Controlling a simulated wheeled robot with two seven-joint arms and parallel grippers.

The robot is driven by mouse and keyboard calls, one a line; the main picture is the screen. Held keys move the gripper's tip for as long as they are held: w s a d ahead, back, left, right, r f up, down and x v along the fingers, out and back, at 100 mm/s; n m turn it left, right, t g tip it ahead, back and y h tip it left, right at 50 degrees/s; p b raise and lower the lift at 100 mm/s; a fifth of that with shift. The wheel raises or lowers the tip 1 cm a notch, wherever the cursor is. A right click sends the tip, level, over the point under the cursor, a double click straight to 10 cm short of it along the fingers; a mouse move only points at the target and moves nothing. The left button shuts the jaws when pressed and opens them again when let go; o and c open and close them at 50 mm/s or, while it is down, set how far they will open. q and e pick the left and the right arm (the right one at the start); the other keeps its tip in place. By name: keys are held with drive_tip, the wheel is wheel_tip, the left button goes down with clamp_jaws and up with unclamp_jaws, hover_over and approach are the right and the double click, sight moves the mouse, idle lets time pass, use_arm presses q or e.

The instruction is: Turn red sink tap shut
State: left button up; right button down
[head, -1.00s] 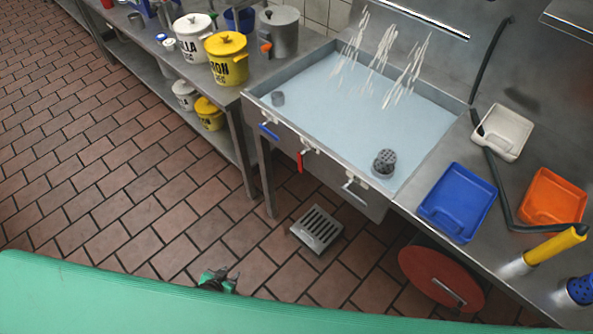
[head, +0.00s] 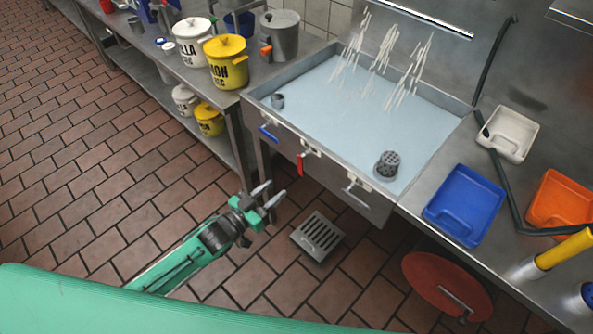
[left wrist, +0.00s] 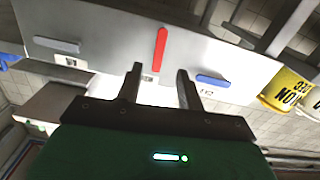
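The red sink tap (head: 300,163) hangs from the front face of the sink, its lever pointing down in the head view. In the left wrist view the red tap (left wrist: 160,50) shows beyond the fingertips, near the middle. My left gripper (head: 272,193) is below and to the left of the tap, apart from it. Its two fingers are spread and empty, also in the left wrist view (left wrist: 160,78). A blue lever (head: 268,132) is left of the red tap and a grey lever (head: 354,193) is right of it. My right gripper is not in view.
The sink (head: 360,110) holds pale liquid and a grey perforated cylinder (head: 387,164). A floor drain (head: 318,237) lies below. A red round disc (head: 447,284) is under the right counter. A table leg (head: 262,165) stands left of the sink. The floor in front is free.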

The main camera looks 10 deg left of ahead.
sight(300, 169)
use_arm(q)
drive_tip(key=x, duration=1)
drive_tip(key=shift+p, duration=0.35)
clamp_jaws()
